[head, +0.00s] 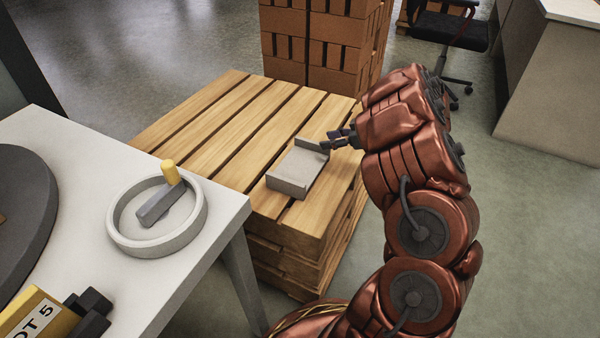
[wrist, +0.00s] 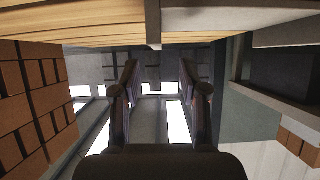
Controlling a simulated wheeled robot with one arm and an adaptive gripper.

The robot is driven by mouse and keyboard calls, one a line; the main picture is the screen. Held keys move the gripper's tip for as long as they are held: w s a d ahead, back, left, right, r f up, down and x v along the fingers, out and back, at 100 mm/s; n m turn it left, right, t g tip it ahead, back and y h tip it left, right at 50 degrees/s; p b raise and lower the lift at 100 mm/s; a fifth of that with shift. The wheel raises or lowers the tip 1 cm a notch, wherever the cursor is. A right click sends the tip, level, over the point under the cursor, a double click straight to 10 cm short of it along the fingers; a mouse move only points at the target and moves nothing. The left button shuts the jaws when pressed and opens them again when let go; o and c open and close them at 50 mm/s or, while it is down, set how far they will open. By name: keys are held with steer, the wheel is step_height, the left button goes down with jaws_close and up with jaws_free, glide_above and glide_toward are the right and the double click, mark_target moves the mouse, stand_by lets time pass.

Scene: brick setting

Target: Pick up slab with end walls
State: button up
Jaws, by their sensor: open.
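The slab with end walls (head: 298,170) is a light grey flat piece with a raised wall at each end. It lies on the wooden pallet stack (head: 215,118), near its right side. My gripper (head: 335,142) is at the slab's far right end, close to one end wall; I cannot tell whether it touches. In the wrist view, my gripper (wrist: 158,85) has its two fingers apart with nothing visible between them. A grey surface at the top right of the wrist view, beside the pallet boards (wrist: 80,22), looks like the slab (wrist: 205,20).
A white table (head: 75,150) stands at the left with a round grey dish (head: 120,236) holding a yellow-tipped piece (head: 170,172). Brick stacks (head: 315,60) stand behind the pallet. An office chair (head: 448,30) and a counter (head: 550,100) are at the back right. Floor at right is clear.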

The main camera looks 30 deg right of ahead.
mark_target(313, 142)
steer(key=b+x, duration=0.3)
steer(key=x, duration=0.3)
steer(key=shift+w+f+b, duration=0.25)
steer(key=shift+f+b, duration=0.05)
steer(key=shift+b, duration=0.05)
steer(key=shift+w+a, duration=0.15)
steer(key=shift+w, duration=0.2)
steer(key=shift+c, duration=0.2)
jaws_close()
